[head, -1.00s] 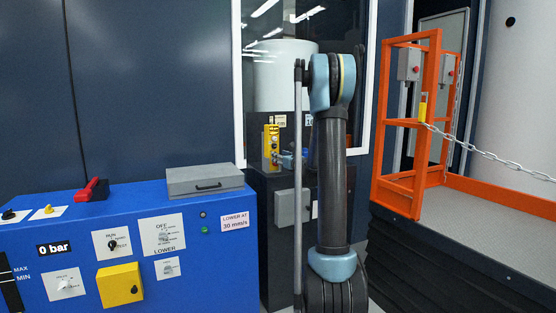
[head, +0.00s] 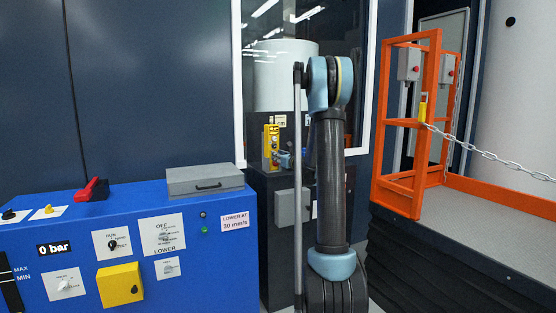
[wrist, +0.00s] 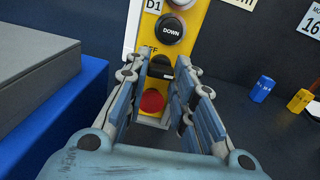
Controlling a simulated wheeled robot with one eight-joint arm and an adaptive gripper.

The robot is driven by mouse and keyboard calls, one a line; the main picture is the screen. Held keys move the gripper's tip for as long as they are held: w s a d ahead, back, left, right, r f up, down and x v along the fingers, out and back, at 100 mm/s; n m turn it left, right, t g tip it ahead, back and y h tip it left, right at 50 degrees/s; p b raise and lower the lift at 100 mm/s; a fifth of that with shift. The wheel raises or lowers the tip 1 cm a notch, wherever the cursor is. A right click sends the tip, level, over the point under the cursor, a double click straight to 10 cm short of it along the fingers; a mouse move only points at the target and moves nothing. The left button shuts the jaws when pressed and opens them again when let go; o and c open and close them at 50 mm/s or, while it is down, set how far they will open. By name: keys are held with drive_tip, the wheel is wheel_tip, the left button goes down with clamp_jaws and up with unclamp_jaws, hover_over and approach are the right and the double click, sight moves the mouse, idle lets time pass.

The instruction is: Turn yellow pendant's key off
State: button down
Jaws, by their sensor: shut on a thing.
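The yellow pendant (head: 267,149) stands upright on a dark cabinet in the head view. In the wrist view the yellow pendant (wrist: 188,47) fills the top centre, with a D1 label and a black DOWN button (wrist: 171,28). Below them is a dark key (wrist: 162,69) beside a partly covered label ending in "FF". A red button (wrist: 152,101) shows lower, between the fingers. My gripper (wrist: 168,72) is shut on the key, with a fingertip at each side. Its fingertips hide part of the key and label. In the head view my gripper (head: 287,159) is small, at the pendant's front.
A blue console (head: 75,235) with a grey case (head: 205,180) on top stands at left. An orange railing (head: 433,95) and chain are at right. A blue block (wrist: 262,89) and a yellow block (wrist: 300,101) stand right of the pendant.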

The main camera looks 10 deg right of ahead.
drive_tip(key=shift+n, duration=1.4)
drive_tip(key=c, duration=1.3)
unclamp_jaws()
drive_tip(key=shift+c, duration=0.2)
drive_tip(key=v, duration=1.2)
